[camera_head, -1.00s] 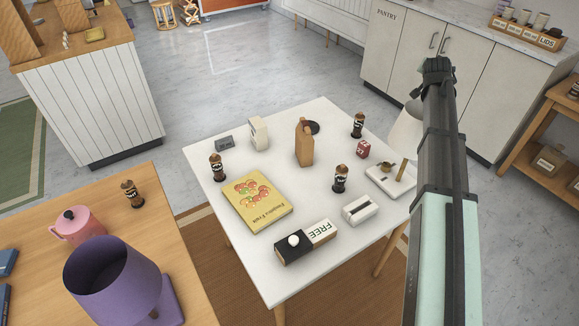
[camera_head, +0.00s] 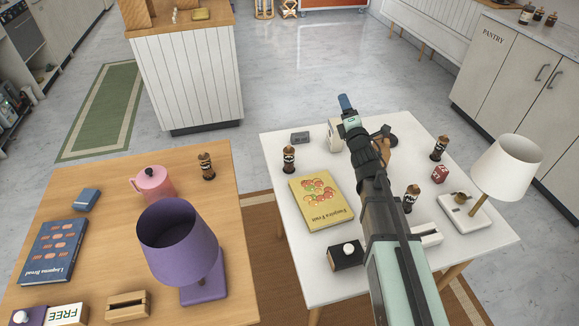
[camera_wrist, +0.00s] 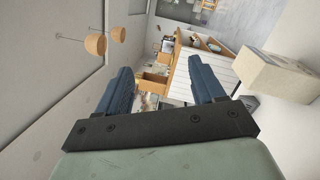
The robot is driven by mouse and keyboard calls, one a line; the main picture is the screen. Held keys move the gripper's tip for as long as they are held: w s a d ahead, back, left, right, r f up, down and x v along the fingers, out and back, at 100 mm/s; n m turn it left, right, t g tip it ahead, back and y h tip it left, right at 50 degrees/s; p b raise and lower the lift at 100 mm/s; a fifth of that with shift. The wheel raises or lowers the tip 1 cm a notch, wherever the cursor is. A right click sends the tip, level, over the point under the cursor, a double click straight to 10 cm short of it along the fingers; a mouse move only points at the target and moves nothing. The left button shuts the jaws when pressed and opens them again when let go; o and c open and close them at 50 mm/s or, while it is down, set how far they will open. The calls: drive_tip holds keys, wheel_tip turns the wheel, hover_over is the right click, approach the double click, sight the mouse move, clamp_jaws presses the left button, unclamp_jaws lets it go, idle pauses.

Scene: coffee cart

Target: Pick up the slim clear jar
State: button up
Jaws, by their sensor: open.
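No jar that is plainly clear shows. Several slim dark-brown bottles with brown caps and black labels stand upright: one at the white table's left (camera_head: 289,159), one near its middle (camera_head: 411,198), one at its right (camera_head: 439,148), and one on the wooden table (camera_head: 207,166). I cannot tell whether any is the slim clear jar. My gripper (camera_head: 346,104) is above the back of the white table, apart from these bottles. In the wrist view its two blue fingers (camera_wrist: 163,88) are spread with nothing between them.
A cream carton (camera_wrist: 277,75) is close to my gripper's right in the wrist view. My arm partly hides a brown bag (camera_head: 386,147). A yellow book (camera_head: 321,204), a white lamp (camera_head: 507,167) and a dark box (camera_head: 346,256) occupy the white table (camera_head: 478,246).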

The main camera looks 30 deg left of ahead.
drive_tip(key=s+a+f+n+g+y, duration=0.2)
drive_tip(key=s+a+f+n, duration=0.4)
drive_tip(key=s+n, duration=0.25)
drive_tip(key=n+g, duration=0.2)
drive_tip(key=n, duration=0.6)
approach(291, 155)
drive_tip(key=x, duration=0.4)
drive_tip(key=shift+w+a, duration=0.25)
drive_tip(key=shift+w, duration=0.05)
drive_tip(key=shift+w+a+f, duration=0.1)
drive_tip(key=shift+w+a, duration=0.15)
drive_tip(key=shift+a, duration=0.2)
drive_tip(key=shift+x, duration=3.3)
drive_tip(key=shift+d, duration=0.1)
clamp_jaws()
